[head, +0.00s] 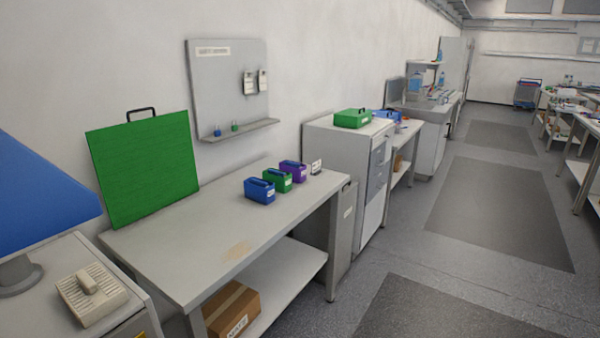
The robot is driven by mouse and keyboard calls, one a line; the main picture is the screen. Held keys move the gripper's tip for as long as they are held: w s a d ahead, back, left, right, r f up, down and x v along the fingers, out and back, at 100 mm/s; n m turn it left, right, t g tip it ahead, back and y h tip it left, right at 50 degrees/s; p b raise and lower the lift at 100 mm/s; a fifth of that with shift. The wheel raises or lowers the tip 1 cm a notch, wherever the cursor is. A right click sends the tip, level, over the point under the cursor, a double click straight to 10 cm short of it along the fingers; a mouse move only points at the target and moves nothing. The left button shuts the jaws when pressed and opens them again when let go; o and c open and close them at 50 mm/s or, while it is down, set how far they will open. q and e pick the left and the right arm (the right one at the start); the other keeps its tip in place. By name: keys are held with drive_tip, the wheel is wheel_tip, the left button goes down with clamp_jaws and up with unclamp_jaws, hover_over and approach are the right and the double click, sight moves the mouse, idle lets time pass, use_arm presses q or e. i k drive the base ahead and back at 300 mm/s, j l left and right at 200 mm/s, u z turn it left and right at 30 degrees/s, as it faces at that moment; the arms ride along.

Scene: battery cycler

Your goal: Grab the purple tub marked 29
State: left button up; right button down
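A small purple tub (293,171) stands on the grey workbench (190,262), toward its far right end in the head view. It has a pale label on its front, but the number is too small to read. A green tub (277,181) stands just in front of it, and a blue tub (259,191) in front of that, the three in a slanting row. The green tub hides part of the purple tub's near side. Neither of my grippers is in view.
A green board (145,168) with a black handle leans against the wall. A small sign (316,167) stands beyond the purple tub. A grey cabinet (335,150) adjoins the bench's far end. A cardboard box (232,308) sits below. Open floor (440,305) lies right of the bench.

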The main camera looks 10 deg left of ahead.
sight(299, 175)
drive_tip(key=i+l+u, duration=0.15)
drive_tip(key=i+l, duration=0.75)
